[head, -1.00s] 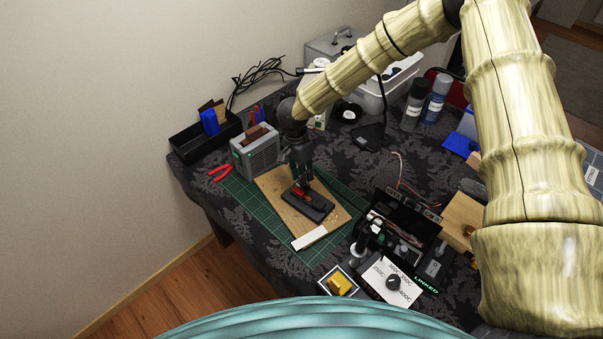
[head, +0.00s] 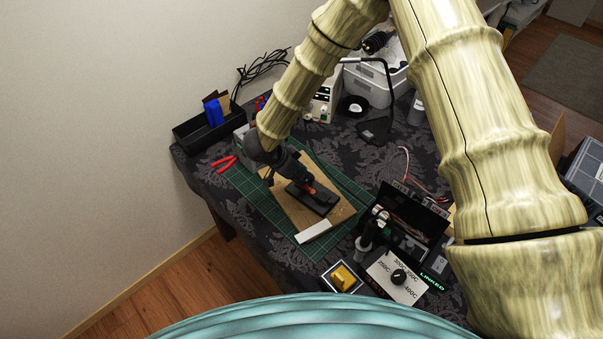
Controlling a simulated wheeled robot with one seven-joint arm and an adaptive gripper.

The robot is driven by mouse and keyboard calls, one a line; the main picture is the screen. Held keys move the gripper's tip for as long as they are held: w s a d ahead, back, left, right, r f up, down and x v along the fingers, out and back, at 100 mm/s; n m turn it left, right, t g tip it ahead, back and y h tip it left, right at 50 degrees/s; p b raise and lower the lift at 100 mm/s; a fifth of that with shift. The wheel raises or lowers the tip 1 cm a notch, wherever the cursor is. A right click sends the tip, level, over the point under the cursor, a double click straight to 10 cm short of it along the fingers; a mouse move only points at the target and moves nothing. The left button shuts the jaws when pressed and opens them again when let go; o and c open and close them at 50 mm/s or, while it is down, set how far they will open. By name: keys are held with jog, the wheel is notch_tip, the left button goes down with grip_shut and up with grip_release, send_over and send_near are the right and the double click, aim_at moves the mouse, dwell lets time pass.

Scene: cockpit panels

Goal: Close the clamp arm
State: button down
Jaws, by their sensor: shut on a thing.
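The clamp (head: 318,203) is a dark block with a red part, fixed on a wooden board (head: 327,223) on the green cutting mat. Its red-tipped clamp arm (head: 308,187) lies low, near the dark base. My gripper (head: 303,181) is shut on the clamp arm from the upper left, with the wrist tilted over. The wrist and fingers hide part of the clamp arm, so its exact angle is hard to tell.
A black box (head: 405,215) with its lid up and a dial panel (head: 396,277) stand to the right. A yellow button (head: 343,277) is in front. Red pliers (head: 224,162) and a black tray (head: 205,130) lie at left. A white strip (head: 313,232) lies on the board's front edge.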

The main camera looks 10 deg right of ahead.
jog(key=shift+a+f, duration=0.1)
jog(key=c, duration=1.3)
grip_release()
jog(key=shift+o, duration=0.2)
jog(key=v, duration=1.2)
jog(key=shift+s+a, duration=0.2)
jog(key=shift+s, duration=0.05)
jog(key=shift+f, duration=0.15)
